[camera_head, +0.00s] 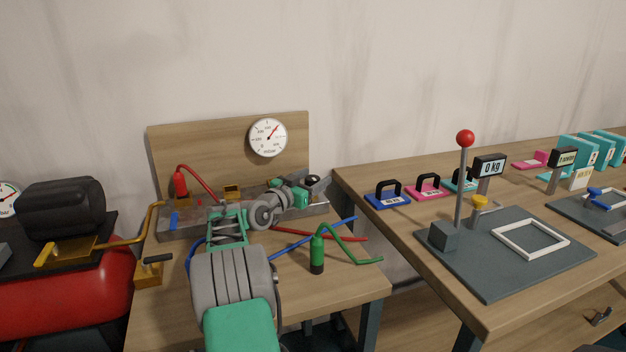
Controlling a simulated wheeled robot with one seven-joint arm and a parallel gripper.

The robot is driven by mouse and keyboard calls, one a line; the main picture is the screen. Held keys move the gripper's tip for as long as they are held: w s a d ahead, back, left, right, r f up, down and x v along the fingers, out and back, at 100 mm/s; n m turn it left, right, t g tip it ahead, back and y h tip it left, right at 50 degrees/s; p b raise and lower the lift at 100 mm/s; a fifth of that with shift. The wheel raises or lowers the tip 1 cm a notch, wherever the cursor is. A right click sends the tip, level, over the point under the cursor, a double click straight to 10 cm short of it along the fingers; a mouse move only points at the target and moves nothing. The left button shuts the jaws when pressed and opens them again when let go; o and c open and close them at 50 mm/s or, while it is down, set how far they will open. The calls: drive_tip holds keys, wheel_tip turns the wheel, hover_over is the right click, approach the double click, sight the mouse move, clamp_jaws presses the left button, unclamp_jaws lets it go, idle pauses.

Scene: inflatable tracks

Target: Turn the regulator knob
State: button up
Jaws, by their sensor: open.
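A dark round part (313,180), which looks like the regulator knob, shows at the right end of a grey metal tray on the left bench. My arm reaches over the bench from the front. My gripper (303,190) is at the tray's right end, close to this dark part and just left of it. It is open, but its fingers are small and partly hidden by my wrist. I cannot tell whether they are around the knob or beside it. A round white pressure gauge (268,138) is on the wooden backboard (210,145) above.
Red, blue and green hoses lie on the left bench (345,285), with a green-and-black cylinder (317,255). A red compressor tank (70,290) stands left. The right table (400,220) holds a red-topped lever (465,138) and several coloured weights. A gap separates the benches.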

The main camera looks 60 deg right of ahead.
sight(313, 178)
drive_tip(key=shift+r, duration=0.1)
drive_tip(key=shift+r, duration=0.3)
drive_tip(key=r, duration=0.3)
drive_tip(key=shift+s+a+r+p, duration=0.1)
drive_tip(key=shift+a+r+p, duration=0.15)
drive_tip(key=shift+p, duration=0.1)
drive_tip(key=s+a+r, duration=0.6)
drive_tip(key=a+r, duration=0.2)
drive_tip(key=a, duration=0.4)
drive_tip(key=shift+r, duration=0.35)
